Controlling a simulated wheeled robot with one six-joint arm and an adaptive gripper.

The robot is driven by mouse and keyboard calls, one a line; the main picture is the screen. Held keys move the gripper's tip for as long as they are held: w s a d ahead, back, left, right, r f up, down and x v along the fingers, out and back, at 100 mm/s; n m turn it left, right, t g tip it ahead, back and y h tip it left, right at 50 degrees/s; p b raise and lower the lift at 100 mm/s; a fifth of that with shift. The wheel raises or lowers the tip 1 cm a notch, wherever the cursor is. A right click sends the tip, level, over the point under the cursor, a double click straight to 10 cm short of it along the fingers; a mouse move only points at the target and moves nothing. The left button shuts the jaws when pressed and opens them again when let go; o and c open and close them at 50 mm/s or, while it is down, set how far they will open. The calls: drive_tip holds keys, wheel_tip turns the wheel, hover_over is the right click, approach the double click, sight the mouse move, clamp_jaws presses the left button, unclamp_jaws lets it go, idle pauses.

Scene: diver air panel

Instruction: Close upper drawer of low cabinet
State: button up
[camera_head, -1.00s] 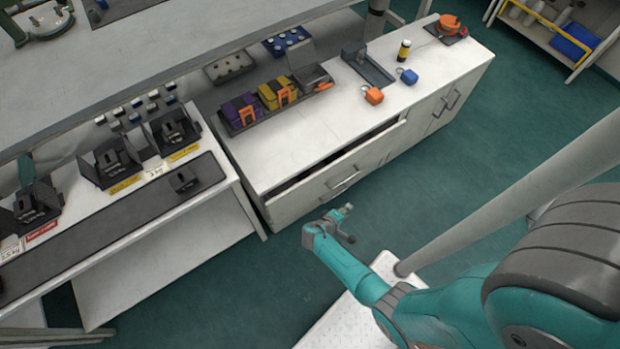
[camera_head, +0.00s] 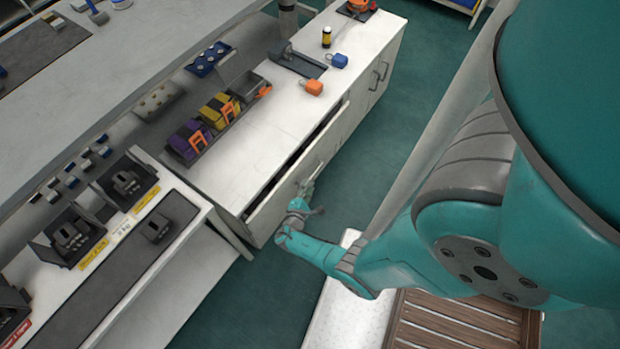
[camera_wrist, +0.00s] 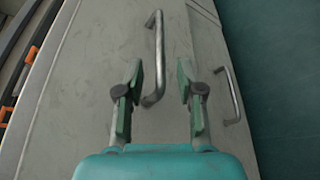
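The low cabinet (camera_head: 230,190) is white, and its upper drawer (camera_head: 268,215) stands partly open, with a dark gap behind its front. The drawer's bar handle (camera_wrist: 158,50) shows in the wrist view, and its near end appears between my fingertips. My gripper (camera_head: 310,192) is at the drawer front, close to the handle. In the wrist view my gripper (camera_wrist: 160,88) is open, with its two fingers apart on either side of the handle's near end. I cannot tell whether they touch the drawer.
A second handle (camera_wrist: 230,95) lies to the right in the wrist view. Green floor is clear to the right of the cabinet.

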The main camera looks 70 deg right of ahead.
sight(311, 178)
drive_tip(key=shift+x, duration=2.65)
drive_tip(key=shift+c, duration=0.2)
clamp_jaws()
